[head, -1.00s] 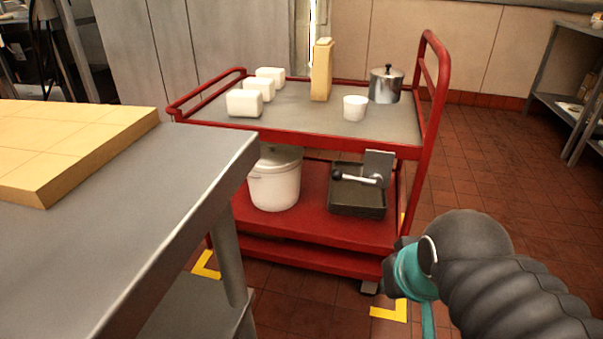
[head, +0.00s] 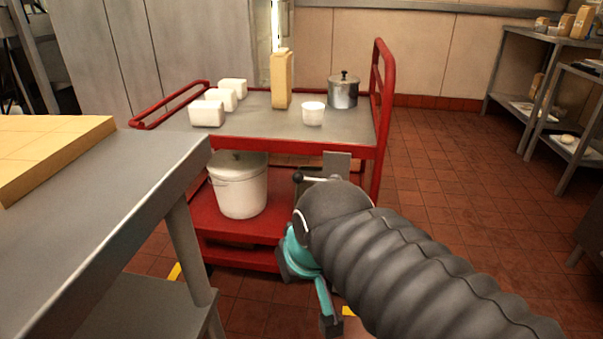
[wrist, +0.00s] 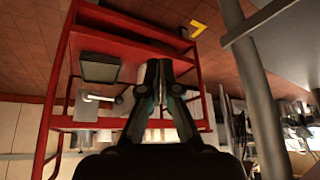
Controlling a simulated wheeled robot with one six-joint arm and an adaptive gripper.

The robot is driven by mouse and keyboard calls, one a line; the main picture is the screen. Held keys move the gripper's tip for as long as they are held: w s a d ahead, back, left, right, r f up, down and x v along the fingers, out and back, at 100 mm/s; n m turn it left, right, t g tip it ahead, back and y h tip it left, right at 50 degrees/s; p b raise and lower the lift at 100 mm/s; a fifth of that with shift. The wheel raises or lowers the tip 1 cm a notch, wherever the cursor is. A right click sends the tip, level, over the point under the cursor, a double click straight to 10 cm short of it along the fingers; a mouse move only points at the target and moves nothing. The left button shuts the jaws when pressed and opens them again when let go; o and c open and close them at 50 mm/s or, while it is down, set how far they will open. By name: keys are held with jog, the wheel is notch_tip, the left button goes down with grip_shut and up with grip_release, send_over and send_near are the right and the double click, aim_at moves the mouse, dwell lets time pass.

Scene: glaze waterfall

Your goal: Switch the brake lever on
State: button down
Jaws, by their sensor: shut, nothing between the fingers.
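The brake lever (head: 315,179) is a pale bar with a dark knob on a grey upright plate (head: 337,161), at the right side of the red cart (head: 375,150). My arm partly hides it in the head view. In the wrist view, which is turned over, the lever (wrist: 97,97) shows whole beside its plate (wrist: 86,109), near a dark tray (wrist: 99,67). My gripper (wrist: 156,66) is shut and empty, its fingers apart from the lever and to its right in the wrist view.
A white lidded pot (head: 240,190) stands on the cart's lower shelf. White blocks (head: 207,112), a tan carton (head: 281,78), a white cup (head: 313,113) and a metal pot (head: 343,92) stand on top. A steel table (head: 110,190) is at left.

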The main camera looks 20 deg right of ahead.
aim_at(300, 175)
jog(key=w+d+r+m+t+b, duration=0.1)
jog(key=w+d+r+m+b, duration=0.1)
jog(key=w+d, duration=0.7)
jog(key=w+d+r+m+b, duration=0.2)
jog(key=w+d+m, duration=0.3)
jog(key=w+d, duration=0.5)
jog(key=w+r, duration=0.1)
jog(key=w, duration=0.6)
jog(key=shift+w+d+r+m+t+y, duration=0.25)
jog(key=shift+w+d+m+t+y, duration=0.05)
jog(key=shift+w+t+y, duration=0.1)
jog(key=b+x, duration=0.1)
jog(key=x, duration=1.3)
jog(key=shift+b, duration=0.35)
